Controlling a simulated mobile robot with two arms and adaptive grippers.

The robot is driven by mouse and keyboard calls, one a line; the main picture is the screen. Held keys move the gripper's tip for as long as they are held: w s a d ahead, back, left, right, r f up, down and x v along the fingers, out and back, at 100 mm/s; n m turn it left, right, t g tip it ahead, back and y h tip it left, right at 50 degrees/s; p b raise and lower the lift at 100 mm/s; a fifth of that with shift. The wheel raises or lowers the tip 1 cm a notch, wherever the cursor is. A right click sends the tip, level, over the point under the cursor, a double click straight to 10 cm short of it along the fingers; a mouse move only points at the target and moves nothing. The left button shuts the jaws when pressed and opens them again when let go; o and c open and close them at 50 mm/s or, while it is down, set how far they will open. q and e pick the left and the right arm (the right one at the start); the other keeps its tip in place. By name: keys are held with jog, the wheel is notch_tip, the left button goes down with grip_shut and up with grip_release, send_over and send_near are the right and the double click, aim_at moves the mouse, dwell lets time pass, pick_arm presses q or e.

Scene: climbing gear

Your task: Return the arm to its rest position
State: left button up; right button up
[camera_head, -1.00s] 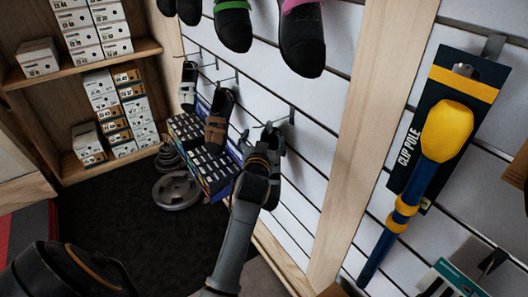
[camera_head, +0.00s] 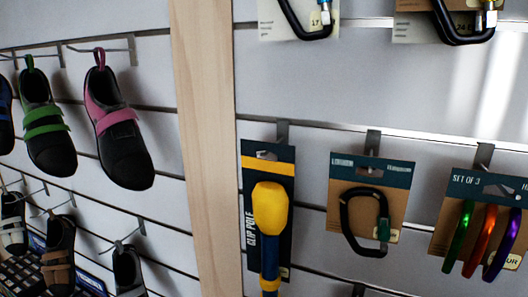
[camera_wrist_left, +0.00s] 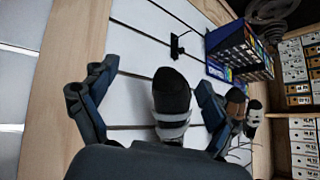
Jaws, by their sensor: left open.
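My left gripper (camera_wrist_left: 155,78) shows in the left wrist view with its two dark fingers spread wide. A climbing shoe (camera_wrist_left: 171,95) with a dark toe and a white strap shows between the fingers, with clear gaps to both sides. I cannot tell how far it is from the gripper. The gripper body hides the shoe's lower end. Neither arm shows in the head view, and my right gripper is in neither view.
In the head view, green-strapped (camera_head: 48,125) and pink-strapped (camera_head: 117,125) shoes hang on the slatted wall left of a wooden post (camera_head: 205,120). A clip pole (camera_head: 270,210) and carabiners hang right. The wrist view shows a box display (camera_wrist_left: 238,50) and shelved boxes (camera_wrist_left: 298,75).

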pick_arm(q)
jog(key=s+d+f+m+g+h, duration=0.1)
jog(key=s+d+f+g, duration=0.15)
jog(key=s, duration=0.45)
jog(key=s+d+f+m+g+h, duration=0.15)
jog(key=s+d, duration=0.25)
jog(key=s, duration=0.4)
notch_tip(320, 180, down, 29)
jog(key=s+g, duration=0.2)
jog(key=s, duration=0.1)
jog(key=s+a+f+g, duration=0.1)
jog(key=s+a+f, duration=0.2)
jog(key=s+f, duration=1)
jog(key=s, duration=0.2)
jog(key=shift+s+f, duration=0.25)
jog(key=shift+s, duration=0.05)
jog(key=shift+y, duration=0.25)
